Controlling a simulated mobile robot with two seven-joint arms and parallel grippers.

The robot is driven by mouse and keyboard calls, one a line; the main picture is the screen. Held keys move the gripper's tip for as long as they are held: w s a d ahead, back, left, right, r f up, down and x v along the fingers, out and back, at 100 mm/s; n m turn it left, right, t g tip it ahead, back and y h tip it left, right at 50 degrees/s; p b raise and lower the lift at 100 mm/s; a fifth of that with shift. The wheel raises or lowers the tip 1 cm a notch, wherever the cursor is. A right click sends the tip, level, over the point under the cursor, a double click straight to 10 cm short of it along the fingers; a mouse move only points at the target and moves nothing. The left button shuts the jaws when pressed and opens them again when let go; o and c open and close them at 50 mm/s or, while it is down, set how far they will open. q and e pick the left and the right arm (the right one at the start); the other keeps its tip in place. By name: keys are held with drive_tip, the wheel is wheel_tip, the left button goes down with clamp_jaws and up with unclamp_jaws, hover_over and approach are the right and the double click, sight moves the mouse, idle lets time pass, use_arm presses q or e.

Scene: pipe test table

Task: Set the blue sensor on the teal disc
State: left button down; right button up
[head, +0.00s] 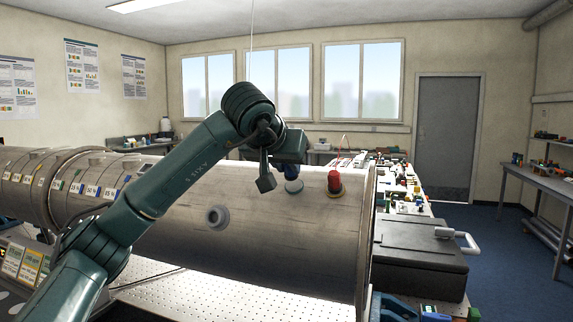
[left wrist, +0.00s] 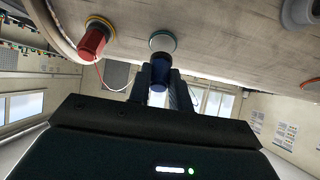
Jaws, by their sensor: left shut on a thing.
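The blue sensor (left wrist: 160,72) is a dark blue cylinder between the fingers of my left gripper (left wrist: 161,84), which is shut on it. The teal disc (left wrist: 162,42) is a pale round pad with a teal rim on the pipe's surface, right beyond the sensor's end. I cannot tell whether sensor and disc touch. In the head view my left gripper (head: 291,164) is over the pipe's upper front side, with the disc (head: 294,187) just below it. The gripper mostly hides the sensor there. My right gripper is not in view.
A red sensor (head: 335,183) stands on the large grey pipe (head: 275,235), close to the right of the disc. A grey round fitting (head: 218,216) sticks out at the lower left. A dark case (head: 420,255) with a handle is beyond the pipe's right end.

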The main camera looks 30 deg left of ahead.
sight(288, 173)
use_arm(q)
drive_tip(key=shift+w+a+f, duration=0.1)
drive_tip(key=shift+w+f, duration=0.25)
drive_tip(key=shift+f, duration=0.2)
drive_tip(key=shift+w+a+f, duration=0.1)
drive_tip(key=shift+w+f, duration=0.2)
drive_tip(key=shift+f, duration=0.2)
idle(0.9)
drive_tip(key=shift+f, duration=0.2)
idle(0.6)
drive_tip(key=c, duration=1.3)
unclamp_jaws()
drive_tip(key=shift+w, duration=0.2)
drive_tip(key=shift+o, duration=0.6)
drive_tip(key=shift+s, duration=0.1)
